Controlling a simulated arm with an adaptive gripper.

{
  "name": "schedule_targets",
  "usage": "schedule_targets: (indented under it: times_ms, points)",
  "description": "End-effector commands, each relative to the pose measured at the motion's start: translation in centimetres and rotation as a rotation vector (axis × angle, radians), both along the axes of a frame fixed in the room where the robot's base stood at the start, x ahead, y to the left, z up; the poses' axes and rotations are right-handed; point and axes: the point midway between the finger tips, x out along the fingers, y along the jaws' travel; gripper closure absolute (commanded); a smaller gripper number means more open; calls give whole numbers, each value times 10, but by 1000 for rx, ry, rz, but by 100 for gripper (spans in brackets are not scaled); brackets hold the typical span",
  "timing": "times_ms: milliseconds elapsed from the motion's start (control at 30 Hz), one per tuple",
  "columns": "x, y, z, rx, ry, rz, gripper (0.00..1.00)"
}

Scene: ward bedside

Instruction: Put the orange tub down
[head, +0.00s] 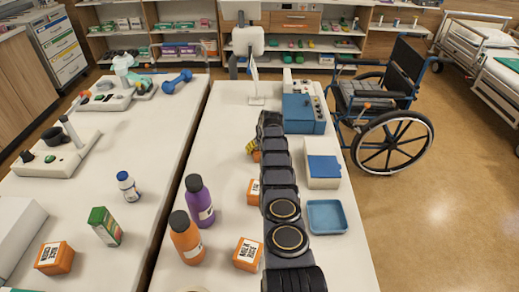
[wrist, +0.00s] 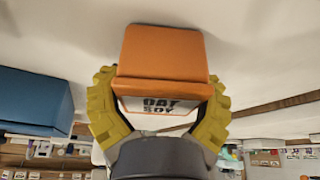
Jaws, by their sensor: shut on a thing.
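An orange tub (wrist: 165,55) with a white label reading OAT SOY sits between the yellow finger pads of my gripper (wrist: 160,92) in the wrist view. My gripper is shut on it. In the head view my arm hides most of the gripper, with a yellow finger and a bit of the orange tub (head: 256,157) showing to its left, over the middle of the right table (head: 230,110). I cannot tell whether the tub touches the tabletop.
A blue-fronted device (head: 304,114) stands right of the gripper. Other orange boxes (head: 248,254), a purple bottle (head: 199,201) and an orange bottle (head: 186,238) stand left of my arm. A blue tray (head: 326,216) lies right. Bare tabletop shows left of the gripper.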

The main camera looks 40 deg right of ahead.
Motion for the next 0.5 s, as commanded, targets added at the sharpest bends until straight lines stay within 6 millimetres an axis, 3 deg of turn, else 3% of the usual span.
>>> schedule_targets:
  times_ms: [133,167,200,500]
  points:
    - [1,0,-2,-1,-1,1,63]
    - [1,0,-2,-1,-1,1,17]
    - [1,0,-2,-1,-1,1,0]
    - [1,0,-2,0,0,1,0]
